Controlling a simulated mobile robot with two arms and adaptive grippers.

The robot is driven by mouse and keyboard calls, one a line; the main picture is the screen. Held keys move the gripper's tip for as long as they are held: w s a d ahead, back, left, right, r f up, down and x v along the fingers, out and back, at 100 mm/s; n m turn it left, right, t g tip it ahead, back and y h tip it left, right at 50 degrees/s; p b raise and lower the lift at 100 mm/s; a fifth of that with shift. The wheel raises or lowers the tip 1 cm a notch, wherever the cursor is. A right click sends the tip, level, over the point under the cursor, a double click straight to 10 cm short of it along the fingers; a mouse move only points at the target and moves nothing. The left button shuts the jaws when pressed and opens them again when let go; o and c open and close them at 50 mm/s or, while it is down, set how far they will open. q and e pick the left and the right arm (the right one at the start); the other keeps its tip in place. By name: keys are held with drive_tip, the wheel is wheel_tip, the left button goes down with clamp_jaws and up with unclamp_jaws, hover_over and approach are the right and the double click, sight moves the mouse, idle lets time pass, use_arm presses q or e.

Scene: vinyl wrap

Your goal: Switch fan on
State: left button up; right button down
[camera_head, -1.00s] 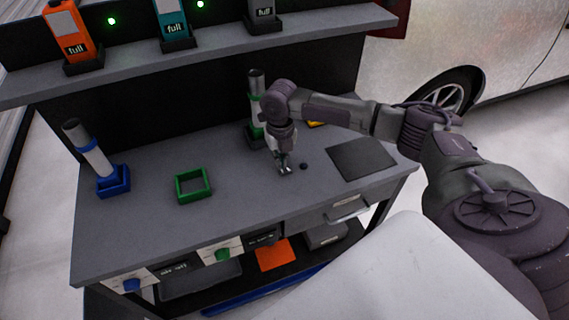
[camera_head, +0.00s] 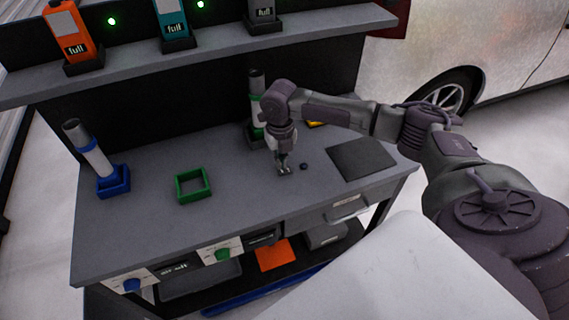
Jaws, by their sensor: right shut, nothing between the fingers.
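No fan is recognisable in the head view. A blue knob (camera_head: 131,285) and a green knob (camera_head: 222,254) sit on white panels on the front edge of the workbench (camera_head: 130,228). Dark panels with blurred lettering lie beside them. A small dark round piece (camera_head: 304,166) is on the bench top. My right gripper (camera_head: 285,170) points down just left of that piece, apart from it. Its fingers are shut and empty, close to the bench top. My left gripper is out of view.
A blue holder (camera_head: 114,186) bears a grey-white tube. An empty green square frame (camera_head: 193,185) and a dark flat pad (camera_head: 360,159) lie on the bench. Another tube (camera_head: 256,90) stands behind my right wrist. The shelf (camera_head: 120,69) above holds orange, teal and grey bottles.

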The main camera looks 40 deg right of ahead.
sight(281, 171)
drive_tip(key=shift+f+b, duration=0.55)
drive_tip(key=shift+f, duration=0.7)
idle(0.8)
wheel_tip(281, 171, up, 7)
drive_tip(key=p, duration=0.7)
drive_tip(key=shift+r, duration=0.1)
idle(0.3)
